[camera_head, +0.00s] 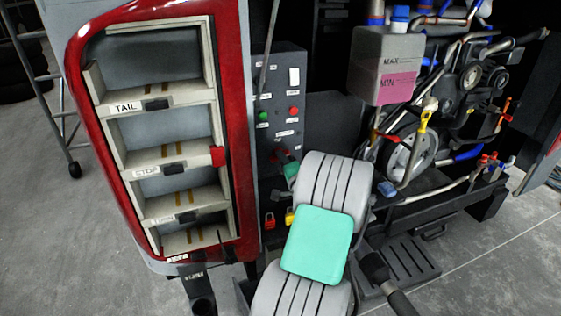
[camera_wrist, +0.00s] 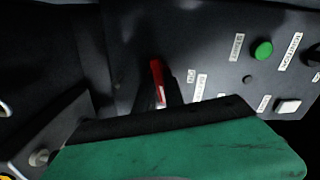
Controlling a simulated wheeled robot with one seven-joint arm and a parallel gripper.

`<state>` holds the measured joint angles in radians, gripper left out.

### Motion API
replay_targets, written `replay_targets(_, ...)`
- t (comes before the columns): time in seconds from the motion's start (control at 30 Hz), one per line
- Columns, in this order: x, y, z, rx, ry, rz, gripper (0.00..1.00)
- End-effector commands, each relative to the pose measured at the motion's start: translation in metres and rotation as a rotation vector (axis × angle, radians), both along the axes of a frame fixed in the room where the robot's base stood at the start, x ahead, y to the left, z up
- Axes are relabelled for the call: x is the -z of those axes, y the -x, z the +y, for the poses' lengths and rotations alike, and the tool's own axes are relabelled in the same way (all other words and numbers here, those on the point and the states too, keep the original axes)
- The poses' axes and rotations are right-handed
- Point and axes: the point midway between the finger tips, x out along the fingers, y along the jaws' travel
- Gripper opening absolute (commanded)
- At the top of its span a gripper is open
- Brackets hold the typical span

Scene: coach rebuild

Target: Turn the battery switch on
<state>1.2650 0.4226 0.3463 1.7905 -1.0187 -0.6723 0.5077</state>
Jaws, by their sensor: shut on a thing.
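The battery switch's red handle (camera_wrist: 157,75) stands out from the dark panel in the wrist view, with small white labels to its right. My gripper (camera_wrist: 162,96) is shut on this handle. Its dark fingers and green body cover the handle's lower part. I cannot read from these views which setting the handle points to.
Green (camera_head: 263,116) and red (camera_head: 293,111) buttons and a white rocker (camera_head: 294,77) sit higher on the panel. A red-framed lamp housing (camera_head: 75,100) stands to the left. A coolant tank (camera_head: 385,65) and engine belts and pipes are to the right. Padlocks (camera_head: 269,220) hang below.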

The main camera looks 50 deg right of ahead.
Motion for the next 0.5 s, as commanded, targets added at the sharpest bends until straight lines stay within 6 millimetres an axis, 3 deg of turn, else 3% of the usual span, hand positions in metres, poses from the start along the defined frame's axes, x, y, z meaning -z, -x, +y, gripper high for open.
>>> replay_targets(0.5, 0.0018, -0.0001, 0.0, 0.0, 0.171, 0.098, 0.0)
